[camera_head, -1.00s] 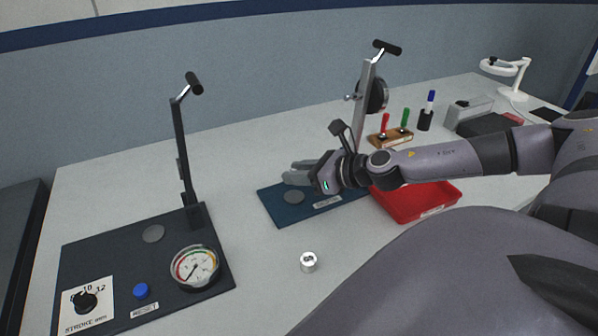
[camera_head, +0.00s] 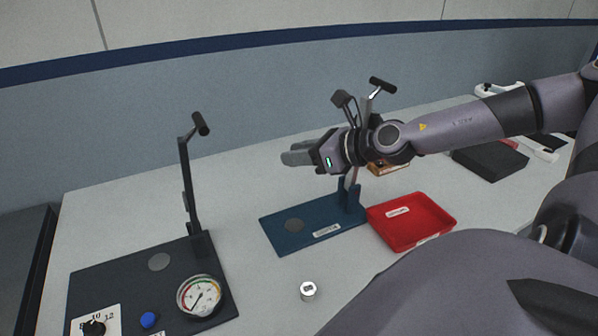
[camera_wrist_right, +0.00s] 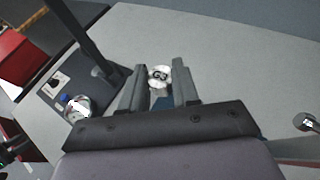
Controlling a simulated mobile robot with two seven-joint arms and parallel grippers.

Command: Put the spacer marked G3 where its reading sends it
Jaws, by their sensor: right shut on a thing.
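My right gripper (camera_head: 290,155) is in the air above the blue base plate (camera_head: 276,238), with its fingers pointing left. In the right wrist view, the gripper (camera_wrist_right: 160,82) is shut on a small pale spacer (camera_wrist_right: 159,76), whose face reads G3. The fingers hide that spacer in the head view. A second small metal spacer (camera_head: 308,291) stands on the table in front of the blue plate; its mark is too small to read.
A dark base plate (camera_head: 120,278) at left carries a lever (camera_head: 187,185), a dial gauge (camera_head: 199,296), a blue button (camera_head: 148,320) and a knob (camera_head: 94,327). A red tray (camera_head: 447,218) sits right of the blue plate. The table is clear between the two plates.

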